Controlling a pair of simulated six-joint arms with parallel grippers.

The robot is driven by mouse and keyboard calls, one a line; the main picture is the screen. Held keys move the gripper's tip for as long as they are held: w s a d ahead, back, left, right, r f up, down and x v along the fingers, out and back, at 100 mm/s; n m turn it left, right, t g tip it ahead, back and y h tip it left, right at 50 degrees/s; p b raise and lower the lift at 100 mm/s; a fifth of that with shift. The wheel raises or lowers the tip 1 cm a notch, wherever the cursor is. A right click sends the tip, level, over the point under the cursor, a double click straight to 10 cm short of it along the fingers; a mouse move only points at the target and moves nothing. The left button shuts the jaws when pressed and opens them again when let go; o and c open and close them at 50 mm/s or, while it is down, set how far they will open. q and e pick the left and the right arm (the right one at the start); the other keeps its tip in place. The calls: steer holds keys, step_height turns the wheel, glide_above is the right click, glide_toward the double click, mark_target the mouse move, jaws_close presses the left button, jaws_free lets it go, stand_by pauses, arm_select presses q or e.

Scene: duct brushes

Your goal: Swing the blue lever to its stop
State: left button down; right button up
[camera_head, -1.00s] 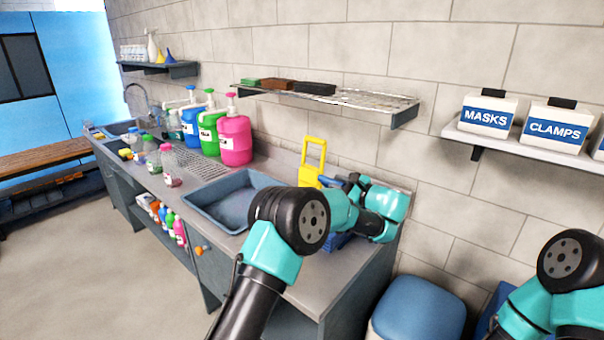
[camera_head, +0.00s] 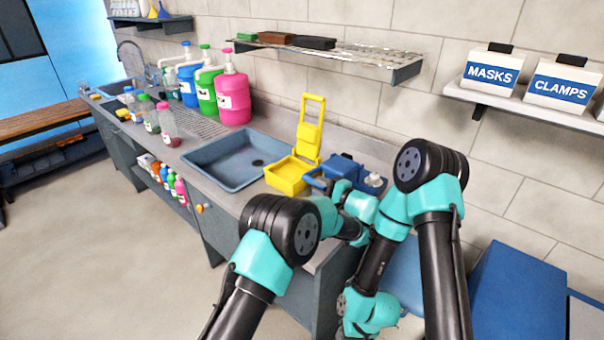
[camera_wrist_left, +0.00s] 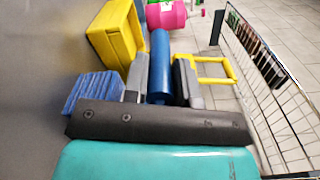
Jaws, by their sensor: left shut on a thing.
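The blue lever (camera_wrist_left: 160,62) shows in the left wrist view as a smooth blue bar between the two grey fingers of my left gripper (camera_wrist_left: 159,78), which is shut on it. In the head view my left gripper (camera_head: 341,190) is at the bench's near right end, beside a blue block (camera_head: 342,167). How far the lever is from its stop cannot be told. My right arm (camera_head: 430,165) bends down at the right, and its gripper does not show.
A yellow tray with a raised frame (camera_head: 290,175) stands left of the blue block. A sink (camera_head: 235,160) is farther left, with a pink jug (camera_head: 234,100) behind it. A wire shelf (camera_head: 350,55) hangs above. Blue bins (camera_head: 518,290) stand at the lower right.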

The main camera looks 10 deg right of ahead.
arm_select(q)
steer(key=shift+f, duration=1.4)
steer(key=shift+s+f, duration=0.1)
steer(key=shift+f, duration=0.05)
steer(key=c, duration=0.9)
jaws_free()
steer(key=shift+c, duration=0.2)
steer(key=shift+r, duration=0.2)
